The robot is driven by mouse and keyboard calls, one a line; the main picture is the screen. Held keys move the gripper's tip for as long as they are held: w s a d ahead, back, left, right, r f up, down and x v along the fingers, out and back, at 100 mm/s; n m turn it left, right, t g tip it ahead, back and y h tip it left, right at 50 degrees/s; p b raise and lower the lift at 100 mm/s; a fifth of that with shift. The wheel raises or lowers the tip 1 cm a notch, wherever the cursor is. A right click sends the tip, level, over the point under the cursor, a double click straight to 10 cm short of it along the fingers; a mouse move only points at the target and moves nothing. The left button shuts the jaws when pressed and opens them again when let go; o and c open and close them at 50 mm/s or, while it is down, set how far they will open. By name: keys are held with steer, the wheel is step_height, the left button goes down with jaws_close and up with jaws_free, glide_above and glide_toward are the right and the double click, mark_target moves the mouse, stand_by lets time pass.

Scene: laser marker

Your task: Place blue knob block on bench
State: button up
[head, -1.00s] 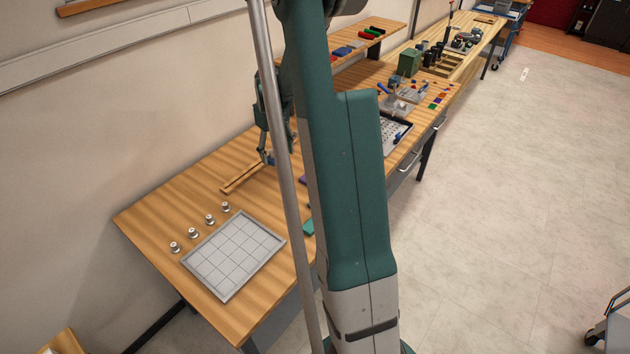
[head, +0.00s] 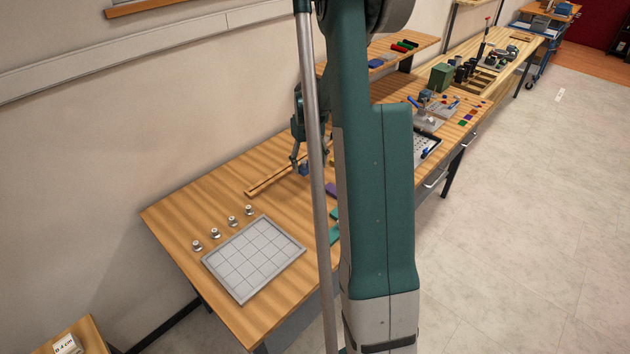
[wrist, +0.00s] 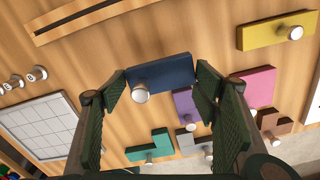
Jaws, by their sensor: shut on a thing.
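The blue knob block (wrist: 168,73) is a dark blue bar with a pale round knob, held between the two fingers of my gripper (wrist: 160,85) in the wrist view. In the head view the block (head: 303,170) shows as a small blue patch below my gripper (head: 298,160), near the slotted wooden strip. Much of the gripper is hidden behind a pole and my arm there. The wooden bench (head: 190,205) lies beneath. I cannot tell whether the block touches the bench top or hangs just above it.
A grey gridded tray (head: 253,258) and several small weights (head: 233,222) lie at the near end. A slotted wooden strip (wrist: 110,15) lies beyond the block. Yellow (wrist: 280,30), pink (wrist: 255,88), purple (wrist: 186,105), teal (wrist: 150,145), grey and brown knob blocks lie around. Bare wood shows left of the block.

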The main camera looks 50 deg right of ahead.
mark_target(309, 166)
steer(key=shift+f, duration=1.8)
steer(key=shift+f, duration=1.9)
steer(key=shift+f, duration=0.1)
steer(key=o, duration=0.9)
steer(key=shift+b, duration=0.3)
step_height(309, 166, up, 12)
steer(key=shift+r+p, duration=0.15)
steer(key=shift+p, duration=0.25)
